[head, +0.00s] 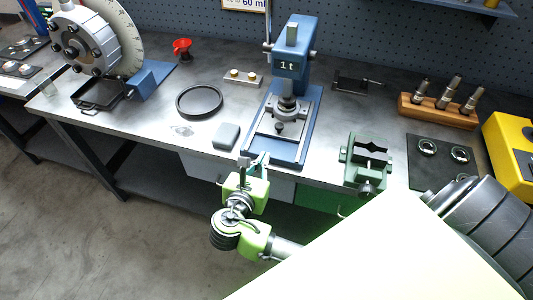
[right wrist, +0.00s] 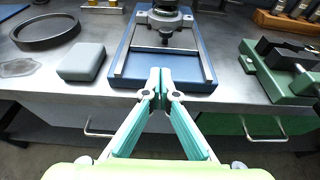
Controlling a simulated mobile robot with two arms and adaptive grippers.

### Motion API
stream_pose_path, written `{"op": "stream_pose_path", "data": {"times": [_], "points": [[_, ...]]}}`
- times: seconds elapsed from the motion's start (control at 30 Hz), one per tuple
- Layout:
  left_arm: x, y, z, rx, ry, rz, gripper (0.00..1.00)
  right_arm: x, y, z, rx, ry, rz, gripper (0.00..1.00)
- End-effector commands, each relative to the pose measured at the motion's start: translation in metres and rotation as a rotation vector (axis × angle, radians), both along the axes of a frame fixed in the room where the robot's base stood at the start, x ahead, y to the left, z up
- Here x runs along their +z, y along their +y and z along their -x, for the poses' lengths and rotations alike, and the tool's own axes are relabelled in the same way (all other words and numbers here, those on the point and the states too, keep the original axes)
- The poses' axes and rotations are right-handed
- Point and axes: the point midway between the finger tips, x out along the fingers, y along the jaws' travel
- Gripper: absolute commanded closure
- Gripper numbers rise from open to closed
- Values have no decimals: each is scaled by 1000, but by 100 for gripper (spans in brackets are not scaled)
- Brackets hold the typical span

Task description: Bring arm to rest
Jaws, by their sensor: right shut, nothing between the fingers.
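My right gripper (head: 254,161) is at the front edge of the workbench, just before the base of the blue press. In the right wrist view its two fingers (right wrist: 159,76) are together at the tips, with nothing between them. The blue press (head: 291,62), marked "1t", stands on the bench behind the gripper; its base (right wrist: 162,80) also shows in the right wrist view. My right arm is green and grey and comes in from the lower right. My left gripper is not in view.
A grey block (head: 225,136) and a black ring (head: 199,101) lie left of the press. A green vise (head: 366,160) sits at the bench edge on the right. A rotor stand (head: 97,45) is at the far left. A wooden tool holder (head: 438,110) and yellow case (head: 511,145) are at right. Open floor lies in front.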

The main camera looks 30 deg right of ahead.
Motion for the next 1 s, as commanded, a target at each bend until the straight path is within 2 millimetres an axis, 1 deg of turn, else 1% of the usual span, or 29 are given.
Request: {"op": "stream_pose_path", "data": {"times": [0.03, 0.1, 0.2, 0.47, 0.57, 0.67, 0.73, 0.77, 0.8, 0.87, 0.9, 0.97, 1.0], "points": [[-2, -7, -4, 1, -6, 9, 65, 1, 8, 6, 3, 1, -4, 100], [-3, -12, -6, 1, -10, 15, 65, 4, 15, 12, 1, 1, -5, 100], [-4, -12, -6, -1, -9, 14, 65, 8, 23, 19, 1, 1, -2, 100], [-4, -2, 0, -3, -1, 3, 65, 12, 28, 24, 0, 1, -1, 100], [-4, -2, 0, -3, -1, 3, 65, 2, 29, 22, 5, 5, -15, 100], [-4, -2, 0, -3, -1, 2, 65, -34, 31, 18, 19, 19, -77, 100], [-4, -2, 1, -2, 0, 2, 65, -75, 33, 16, 25, 35, -161, 100], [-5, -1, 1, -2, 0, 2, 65, -97, 34, 17, 23, 41, -207, 100], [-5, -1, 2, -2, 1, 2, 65, -128, 35, 21, 14, 54, -276, 100], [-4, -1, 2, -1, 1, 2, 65, -173, 37, 30, -13, 66, -389, 100], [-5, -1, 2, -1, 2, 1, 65, -203, 37, 40, -42, 75, -467, 100], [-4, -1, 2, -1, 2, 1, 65, -246, 38, 57, -100, 83, -586, 100], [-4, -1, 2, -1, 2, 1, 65, -273, 39, 72, -149, 86, -666, 100]]}}
